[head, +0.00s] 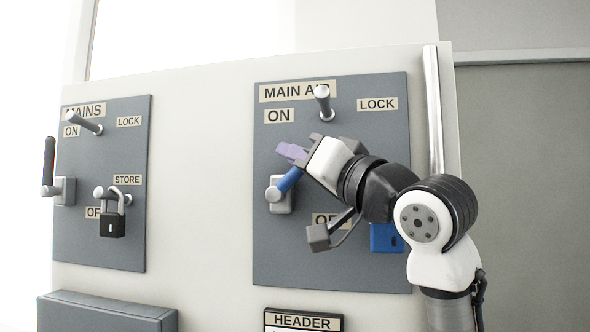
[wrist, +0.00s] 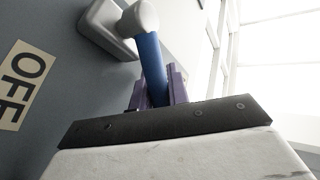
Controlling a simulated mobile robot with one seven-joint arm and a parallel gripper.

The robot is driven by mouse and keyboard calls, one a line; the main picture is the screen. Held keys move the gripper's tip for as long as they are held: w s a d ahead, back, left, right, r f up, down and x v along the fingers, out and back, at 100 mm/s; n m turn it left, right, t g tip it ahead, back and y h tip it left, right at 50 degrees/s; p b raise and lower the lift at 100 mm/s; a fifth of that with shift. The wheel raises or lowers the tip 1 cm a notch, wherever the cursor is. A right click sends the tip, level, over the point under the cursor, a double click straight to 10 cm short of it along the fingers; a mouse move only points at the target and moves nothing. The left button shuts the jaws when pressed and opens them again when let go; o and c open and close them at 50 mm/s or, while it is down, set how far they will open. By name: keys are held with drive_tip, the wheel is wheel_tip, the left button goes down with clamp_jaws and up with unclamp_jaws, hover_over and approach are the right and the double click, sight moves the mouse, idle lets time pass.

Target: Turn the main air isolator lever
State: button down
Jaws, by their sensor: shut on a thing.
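The main air panel (head: 350,262) is grey with ON, OFF and LOCK labels. Its lever (head: 289,181) has a blue handle on a light grey pivot block (head: 279,197). In the wrist view the blue handle (wrist: 151,62) runs between the two purple fingers (wrist: 158,92) to the pale round hub (wrist: 140,17). My gripper and arm hide part of the OFF label (head: 327,220).
A blue padlock (head: 385,238) hangs at the lower right, partly behind my arm. A grey peg (head: 323,98) sticks out above my gripper. The mains panel (head: 100,245) at left has a black lever (head: 49,165) and a black padlock (head: 112,224). A vertical metal pole (head: 434,110) stands at right.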

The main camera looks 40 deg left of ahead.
drive_tip(key=c, duration=1.6)
unclamp_jaws()
drive_tip(key=shift+d, duration=0.1)
